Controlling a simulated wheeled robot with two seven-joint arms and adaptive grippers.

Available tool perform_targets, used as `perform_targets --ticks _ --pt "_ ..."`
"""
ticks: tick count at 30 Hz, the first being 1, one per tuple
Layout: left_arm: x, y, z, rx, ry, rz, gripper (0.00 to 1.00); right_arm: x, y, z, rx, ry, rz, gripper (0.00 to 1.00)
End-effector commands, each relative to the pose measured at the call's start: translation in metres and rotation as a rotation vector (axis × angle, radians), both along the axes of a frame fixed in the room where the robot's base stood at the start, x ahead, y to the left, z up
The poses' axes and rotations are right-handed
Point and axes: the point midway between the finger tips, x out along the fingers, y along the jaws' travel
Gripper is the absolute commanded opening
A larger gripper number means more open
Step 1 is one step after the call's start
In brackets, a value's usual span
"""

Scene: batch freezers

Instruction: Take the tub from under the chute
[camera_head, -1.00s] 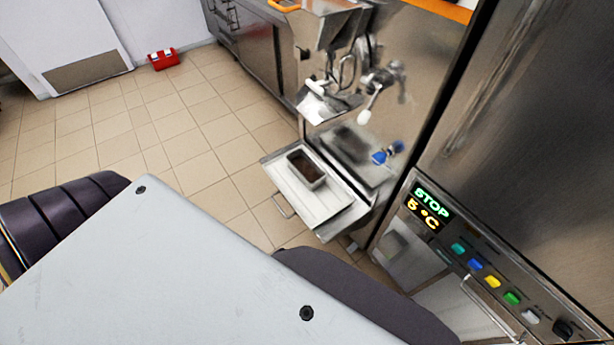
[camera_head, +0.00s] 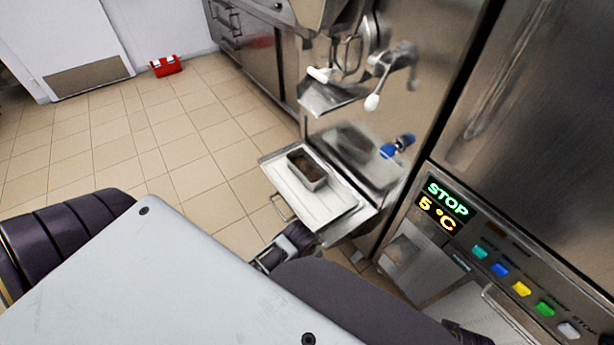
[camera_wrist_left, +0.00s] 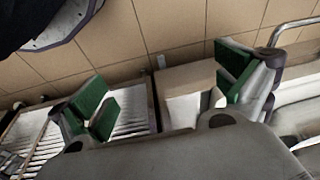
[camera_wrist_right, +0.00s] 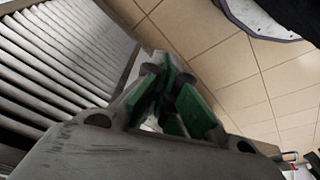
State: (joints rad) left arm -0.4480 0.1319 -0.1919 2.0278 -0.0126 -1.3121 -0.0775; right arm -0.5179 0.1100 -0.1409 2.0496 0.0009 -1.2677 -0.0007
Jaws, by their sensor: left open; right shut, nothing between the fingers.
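The tub (camera_head: 308,170), a small grey metal pan with dark brown contents, sits upright on the pale shelf (camera_head: 318,207) under the metal chute (camera_head: 330,98). In the head view, dark parts of my arms show near the shelf's front edge, touching neither the tub nor its rim. My left gripper (camera_wrist_left: 165,88) is open and empty in the left wrist view, its green pads wide apart. My right gripper (camera_wrist_right: 170,97) is shut and empty in the right wrist view. The tub cannot be made out in either wrist view.
A lever with a white knob (camera_head: 372,102) and a blue-handled part (camera_head: 397,146) are on the machine near the shelf. A control panel (camera_head: 500,270) reading STOP and 5 °C is at right. A red box (camera_head: 166,66) lies on the floor far back. The tiled floor left of the shelf is clear.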

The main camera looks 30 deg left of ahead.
Motion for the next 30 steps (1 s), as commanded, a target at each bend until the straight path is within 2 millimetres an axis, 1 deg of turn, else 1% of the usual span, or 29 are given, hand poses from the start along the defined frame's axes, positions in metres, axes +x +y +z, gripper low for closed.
perform_targets --ticks 7,13,21,30 --pt "0.018 -0.015 0.023 0.048 -0.016 -0.134 1.00 -0.001 0.001 0.013 0.004 -0.010 0.001 0.00" --pt "0.036 -0.032 0.039 0.132 -0.015 -0.323 1.00 -0.005 0.003 0.015 0.008 -0.008 0.004 0.00" --pt "0.061 -0.047 0.046 0.269 0.006 -0.564 1.00 -0.009 0.006 0.002 0.012 0.004 0.010 0.00" --pt "0.091 -0.050 0.047 0.446 0.054 -0.800 1.00 -0.012 0.010 -0.022 0.017 0.023 0.015 0.00"
